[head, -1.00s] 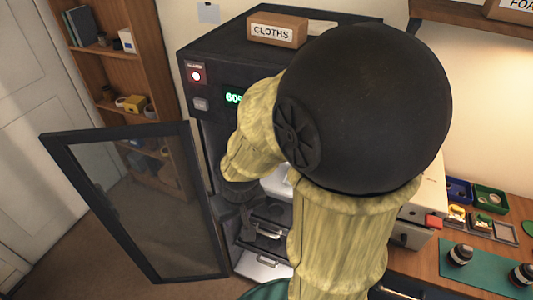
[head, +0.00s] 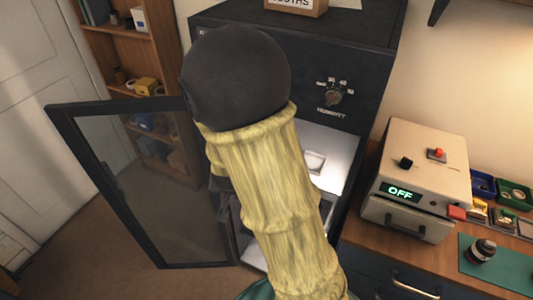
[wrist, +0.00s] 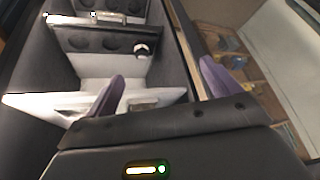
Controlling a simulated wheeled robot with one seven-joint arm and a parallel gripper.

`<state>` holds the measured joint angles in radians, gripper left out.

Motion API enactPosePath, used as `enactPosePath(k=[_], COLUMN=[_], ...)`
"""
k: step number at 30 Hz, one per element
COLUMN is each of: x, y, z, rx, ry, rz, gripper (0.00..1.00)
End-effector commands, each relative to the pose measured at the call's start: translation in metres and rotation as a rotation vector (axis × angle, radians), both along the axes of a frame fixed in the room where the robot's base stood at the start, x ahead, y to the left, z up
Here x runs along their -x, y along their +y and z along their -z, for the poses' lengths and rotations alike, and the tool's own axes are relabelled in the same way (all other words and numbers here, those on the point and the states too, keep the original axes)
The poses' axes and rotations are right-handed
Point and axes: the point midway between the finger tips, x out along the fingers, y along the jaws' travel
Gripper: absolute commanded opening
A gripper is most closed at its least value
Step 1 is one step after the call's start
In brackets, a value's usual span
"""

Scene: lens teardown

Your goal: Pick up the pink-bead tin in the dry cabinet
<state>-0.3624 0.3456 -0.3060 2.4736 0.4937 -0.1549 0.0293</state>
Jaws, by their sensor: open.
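The dry cabinet (head: 290,60) is a black box with its glass door (head: 150,190) swung open to the left. A pale shelf (head: 335,150) shows inside, partly behind my arm. I cannot make out a pink-bead tin in either view. In the wrist view, a small dark-and-white item (wrist: 142,50) sits by the upper tray (wrist: 95,42) in the cabinet; I cannot tell what it is. My gripper (wrist: 162,88) is open and empty, with purple fingers at the cabinet's opening near its side edge. In the head view, my arm hides the gripper.
A cloths box (head: 296,4) stands on the cabinet. To the right, a beige device (head: 420,165) reading OFF stands on a wooden bench, with small coloured bins (head: 512,192) and a green mat (head: 500,268). A bookshelf (head: 150,90) stands behind the door. The floor in front is brown.

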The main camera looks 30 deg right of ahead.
Motion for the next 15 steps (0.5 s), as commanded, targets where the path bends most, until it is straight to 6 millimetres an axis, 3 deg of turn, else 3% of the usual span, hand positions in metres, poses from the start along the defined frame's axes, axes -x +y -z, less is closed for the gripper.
enactPosePath(k=[1,6,10,15], x=[-0.012,-0.046,-0.062,-0.067], y=[-0.004,-0.035,-0.054,-0.059], z=[0.03,0.064,0.065,0.04], rx=[0.045,0.248,0.446,0.657], ry=[-0.04,-0.247,-0.455,-0.711], rz=[0.056,0.255,0.37,0.455], gripper=[0.89,0.89,0.89,0.89])
